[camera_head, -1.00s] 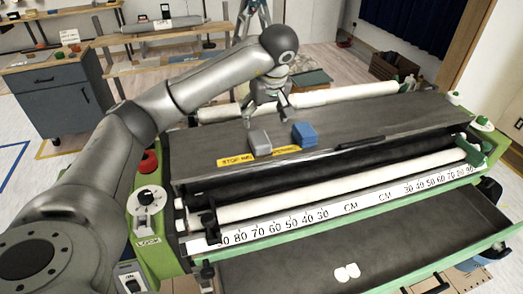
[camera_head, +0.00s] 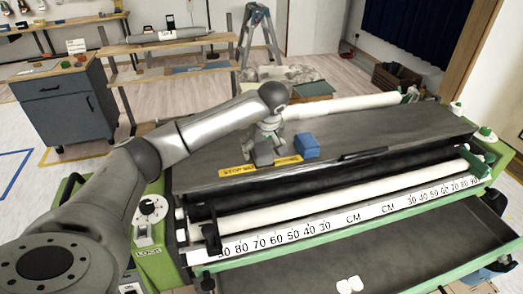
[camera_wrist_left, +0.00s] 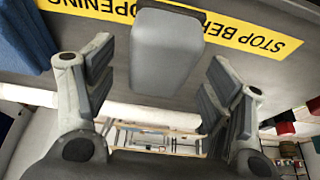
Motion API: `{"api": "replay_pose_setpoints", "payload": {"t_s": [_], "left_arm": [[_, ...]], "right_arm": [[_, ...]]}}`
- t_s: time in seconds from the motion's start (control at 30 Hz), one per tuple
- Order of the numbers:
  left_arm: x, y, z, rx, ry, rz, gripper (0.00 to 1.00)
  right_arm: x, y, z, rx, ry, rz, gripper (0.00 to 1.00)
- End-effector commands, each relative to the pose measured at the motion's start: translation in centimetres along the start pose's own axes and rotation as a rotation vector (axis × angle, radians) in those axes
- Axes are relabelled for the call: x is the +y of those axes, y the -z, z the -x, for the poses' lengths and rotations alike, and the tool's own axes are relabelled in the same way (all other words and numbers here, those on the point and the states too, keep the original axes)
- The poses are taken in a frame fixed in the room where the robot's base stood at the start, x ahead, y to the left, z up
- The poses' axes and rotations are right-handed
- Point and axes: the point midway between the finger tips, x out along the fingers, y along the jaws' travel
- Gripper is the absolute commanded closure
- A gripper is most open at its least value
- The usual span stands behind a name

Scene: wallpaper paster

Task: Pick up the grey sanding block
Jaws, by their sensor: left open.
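The grey sanding block (camera_head: 262,153) stands on the dark top of the green-sided pasting machine (camera_head: 340,137), next to the yellow warning label (camera_head: 236,172). In the left wrist view the grey block (camera_wrist_left: 167,52) lies between the two spread fingers, with a gap visible on each side. My left gripper (camera_head: 268,138) is open and down over the block, partly hiding it in the head view; its fingers also show in the wrist view (camera_wrist_left: 158,62). My right gripper is not in view.
A blue block (camera_head: 306,146) stands close to the right of the grey block, also at the wrist view's left edge (camera_wrist_left: 22,38). White rollers (camera_head: 340,190) run along the machine. The machine top is clear farther right.

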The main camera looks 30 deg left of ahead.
Motion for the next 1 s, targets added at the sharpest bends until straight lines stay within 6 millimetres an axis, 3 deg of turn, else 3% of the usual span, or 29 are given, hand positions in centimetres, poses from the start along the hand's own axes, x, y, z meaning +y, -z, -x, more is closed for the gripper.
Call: {"api": "replay_pose_setpoints", "payload": {"t_s": [0.13,0.37,0.8,1.0], "left_arm": [[0.0,0.0,-1.4,-0.001,0.000,0.000,0.25],[0.1,0.0,-1.6,0.001,-0.002,0.000,0.25],[0.1,0.0,-1.6,0.001,-0.002,0.000,0.77],[0.1,0.0,-1.5,0.002,-0.002,0.000,0.77]], "right_arm": [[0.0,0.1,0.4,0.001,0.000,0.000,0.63],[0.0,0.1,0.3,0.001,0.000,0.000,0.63],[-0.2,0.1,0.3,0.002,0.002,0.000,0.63],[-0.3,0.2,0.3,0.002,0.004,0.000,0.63]]}}
